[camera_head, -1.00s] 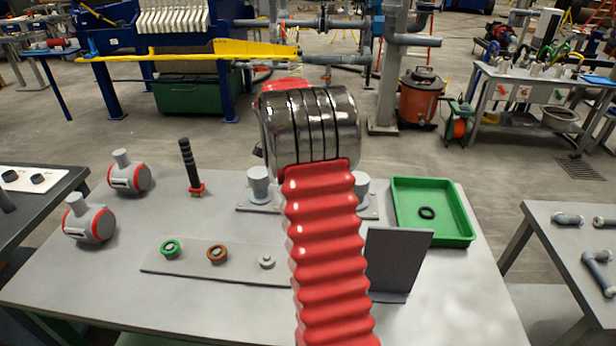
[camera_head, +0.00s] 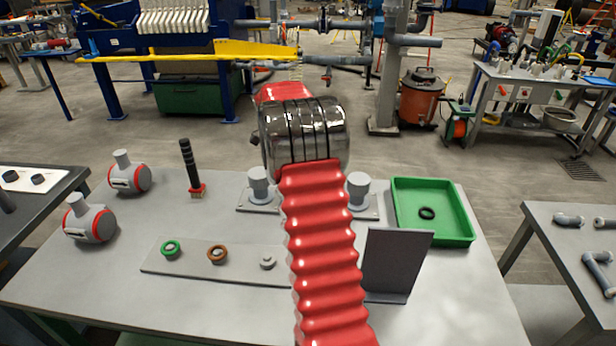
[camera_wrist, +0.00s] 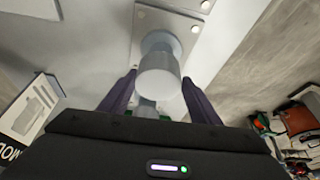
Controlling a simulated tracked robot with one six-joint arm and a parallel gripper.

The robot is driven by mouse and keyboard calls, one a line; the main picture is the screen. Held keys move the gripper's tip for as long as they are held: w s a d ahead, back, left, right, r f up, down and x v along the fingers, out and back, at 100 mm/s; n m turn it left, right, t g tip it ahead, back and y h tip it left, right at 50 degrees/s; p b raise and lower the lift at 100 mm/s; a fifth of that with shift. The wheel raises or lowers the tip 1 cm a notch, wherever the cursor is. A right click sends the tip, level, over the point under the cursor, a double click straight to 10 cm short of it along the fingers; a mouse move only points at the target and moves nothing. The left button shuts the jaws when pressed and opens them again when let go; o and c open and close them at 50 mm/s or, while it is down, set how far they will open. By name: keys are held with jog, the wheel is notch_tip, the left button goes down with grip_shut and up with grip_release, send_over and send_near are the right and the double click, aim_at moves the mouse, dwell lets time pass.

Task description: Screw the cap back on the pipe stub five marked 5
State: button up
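Two light grey pipe stubs stand upright on a bolted plate on the table, the left stub (camera_head: 259,185) and the right stub (camera_head: 359,190). Both have wide tops, which could be caps. No marking 5 is readable and no loose cap can be made out. In the wrist view, one grey stub (camera_wrist: 160,78) on its base shows between my gripper's (camera_wrist: 160,84) two purple fingers. The fingers are spread, with narrow gaps beside the stub; contact cannot be seen. Another grey-blue piece (camera_wrist: 148,108) shows partly below it. In the head view my red arm hides my gripper.
A dark upright panel (camera_head: 397,262) stands right of my arm. A green tray (camera_head: 455,222) holds a black ring (camera_head: 427,213). A flat strip (camera_head: 195,267) carries a green ring, a brown ring and a small grey piece. Two grey flanged fittings (camera_head: 129,176) and a brush (camera_head: 190,168) stand left.

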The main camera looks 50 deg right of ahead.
jog(key=o, duration=0.5)
jog(key=v, duration=1.3)
jog(key=shift+w+a+r, duration=0.2)
jog(key=shift+r, duration=0.1)
jog(key=shift+s, duration=0.15)
